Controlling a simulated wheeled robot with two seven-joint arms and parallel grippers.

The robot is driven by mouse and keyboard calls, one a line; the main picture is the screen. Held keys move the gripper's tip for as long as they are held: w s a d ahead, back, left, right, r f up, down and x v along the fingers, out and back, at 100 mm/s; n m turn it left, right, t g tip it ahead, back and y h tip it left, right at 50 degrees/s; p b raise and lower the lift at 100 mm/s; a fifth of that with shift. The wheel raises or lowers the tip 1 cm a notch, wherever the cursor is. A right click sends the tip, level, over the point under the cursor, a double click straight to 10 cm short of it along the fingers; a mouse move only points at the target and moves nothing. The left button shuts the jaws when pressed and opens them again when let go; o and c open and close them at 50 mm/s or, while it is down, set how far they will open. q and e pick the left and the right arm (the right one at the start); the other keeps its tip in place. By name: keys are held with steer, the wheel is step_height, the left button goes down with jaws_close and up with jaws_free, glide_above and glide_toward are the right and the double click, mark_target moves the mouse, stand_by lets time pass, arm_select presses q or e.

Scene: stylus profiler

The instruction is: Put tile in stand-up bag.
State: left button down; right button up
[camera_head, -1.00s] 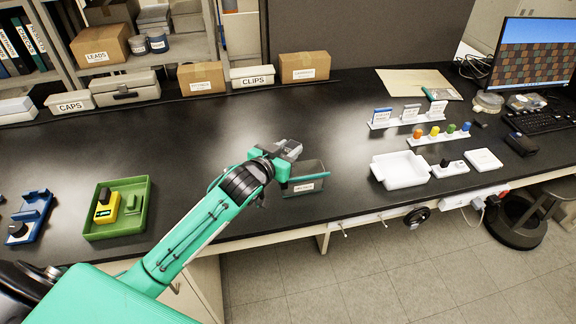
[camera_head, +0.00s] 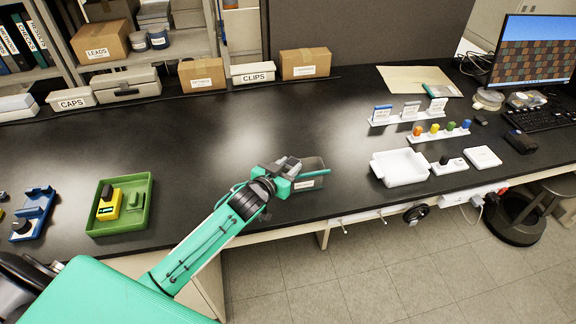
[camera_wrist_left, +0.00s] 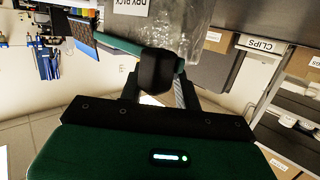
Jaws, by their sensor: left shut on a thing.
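The stand-up bag (camera_head: 318,164) is a greyish, see-through pouch with a white label, standing near the front edge of the bench. In the left wrist view its clear wall (camera_wrist_left: 185,25) shows close beyond the fingers. My left gripper (camera_head: 290,170) is at the bag's left side and mouth, overlapping it in the head view. It is shut on the tile, which seems to be the dark block (camera_wrist_left: 158,70) between the fingertips; its outline is hard to make out. Whether the tile is inside the mouth cannot be told. My right gripper is not in view.
A white tray (camera_head: 372,168) and small white stands are to the right of the bag. A rack of small cards (camera_head: 411,108) stands behind them. A green tray (camera_head: 92,232) with a yellow device is at the left. The bench middle is clear.

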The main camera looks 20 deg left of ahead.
arm_select(q)
steer(key=shift+s+f, duration=0.1)
steer(key=shift+f, duration=0.3)
steer(key=c, duration=1.2)
jaws_free()
steer(key=shift+o, duration=1)
steer(key=shift+f, duration=0.15)
steer(key=shift+r, duration=0.95)
steer(key=b+v, duration=0.2)
steer(key=v, duration=0.9)
steer(key=shift+s+b, duration=0.35)
steer(key=shift+b, duration=0.05)
